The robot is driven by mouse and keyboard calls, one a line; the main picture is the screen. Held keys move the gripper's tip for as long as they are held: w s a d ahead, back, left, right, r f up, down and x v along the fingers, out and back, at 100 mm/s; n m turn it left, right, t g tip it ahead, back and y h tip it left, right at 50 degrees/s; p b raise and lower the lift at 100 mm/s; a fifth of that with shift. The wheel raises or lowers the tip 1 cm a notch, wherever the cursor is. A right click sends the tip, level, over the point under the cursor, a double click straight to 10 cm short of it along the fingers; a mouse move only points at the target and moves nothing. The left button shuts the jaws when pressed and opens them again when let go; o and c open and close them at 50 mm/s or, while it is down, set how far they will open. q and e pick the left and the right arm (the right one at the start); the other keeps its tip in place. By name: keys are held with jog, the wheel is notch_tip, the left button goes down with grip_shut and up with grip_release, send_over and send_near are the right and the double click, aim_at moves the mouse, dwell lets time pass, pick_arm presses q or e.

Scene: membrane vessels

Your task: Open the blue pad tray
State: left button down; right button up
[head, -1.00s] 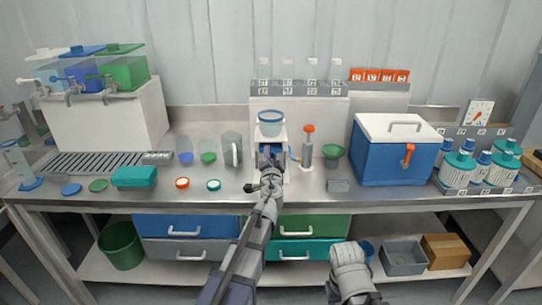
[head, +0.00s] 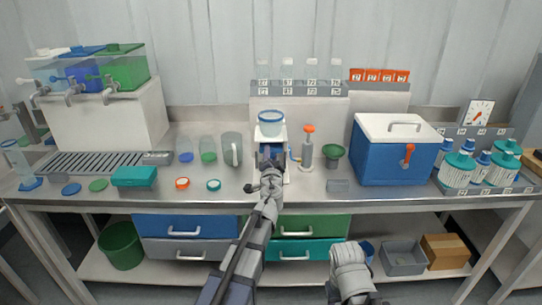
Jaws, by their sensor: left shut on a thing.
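The white stand (head: 285,176) is at the middle of the bench in the head view, with a blue-rimmed clear vessel (head: 270,124) on top. My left gripper (head: 270,161) is at the front of this stand, below the vessel. It is shut on a small part there, which looks like the blue pad tray; the gripper hides most of it, so how far it is open cannot be told. My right gripper (head: 350,256) hangs low in front of the bench, away from the stand; its fingers cannot be made out.
A hand pump (head: 307,152) and a green funnel (head: 333,152) stand close right of the stand. A clear jug (head: 232,150) is to its left. A blue cooler box (head: 385,160) stands further right. Drawers, one blue (head: 160,226), are below the bench.

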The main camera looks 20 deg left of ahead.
pick_arm(q)
jog(key=v, duration=0.7)
jog(key=shift+s, duration=0.2)
jog(key=shift+d, duration=0.15)
jog(key=c, duration=0.6)
grip_release()
